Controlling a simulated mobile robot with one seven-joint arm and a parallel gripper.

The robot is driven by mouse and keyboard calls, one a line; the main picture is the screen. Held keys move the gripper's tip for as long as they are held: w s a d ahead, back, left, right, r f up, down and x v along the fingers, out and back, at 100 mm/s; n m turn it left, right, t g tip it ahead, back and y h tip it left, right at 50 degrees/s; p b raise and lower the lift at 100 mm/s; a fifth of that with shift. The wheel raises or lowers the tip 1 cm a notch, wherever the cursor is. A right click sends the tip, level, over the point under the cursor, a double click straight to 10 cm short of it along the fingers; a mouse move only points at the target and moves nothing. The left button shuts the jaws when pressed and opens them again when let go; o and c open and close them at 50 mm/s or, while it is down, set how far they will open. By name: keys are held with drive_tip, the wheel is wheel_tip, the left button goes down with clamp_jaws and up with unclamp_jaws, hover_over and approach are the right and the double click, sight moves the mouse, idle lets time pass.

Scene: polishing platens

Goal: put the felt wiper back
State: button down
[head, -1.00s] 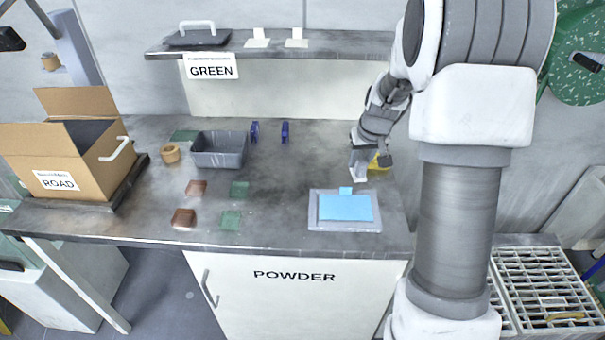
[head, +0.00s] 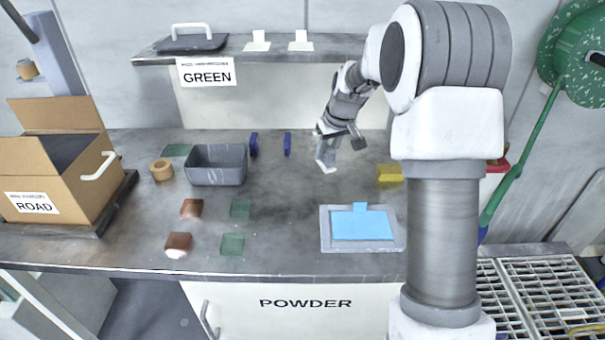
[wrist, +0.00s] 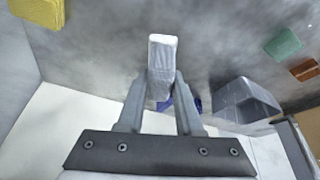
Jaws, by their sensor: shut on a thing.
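The felt wiper appears to be the pale grey-white block (head: 327,163) in my gripper (head: 329,145). My gripper is shut on it and holds it above the right middle of the bench, apart from other things. In the wrist view the block (wrist: 162,52) sticks out beyond the fingertips of my gripper (wrist: 158,88). Its underside is hidden. Two small white pieces (head: 257,41) (head: 301,41) stand on the raised shelf (head: 340,48).
A yellow block (head: 389,173) lies right of my gripper. Two upright blue pieces (head: 253,145) (head: 287,144) and a grey bin (head: 216,168) are to the left. A tray with a blue sheet (head: 361,225) lies in front. The mid bench is clear.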

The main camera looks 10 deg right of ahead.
drive_tip(key=w+a+f, duration=0.1)
drive_tip(key=a, duration=0.1)
drive_tip(key=w+a+f, duration=0.2)
drive_tip(key=a+f, duration=0.1)
drive_tip(key=shift+a, duration=0.35)
drive_tip(key=shift+f+b, duration=0.3)
drive_tip(key=shift+f, duration=1.65)
drive_tip(key=shift+f, duration=0.15)
drive_tip(key=c, duration=0.6)
unclamp_jaws()
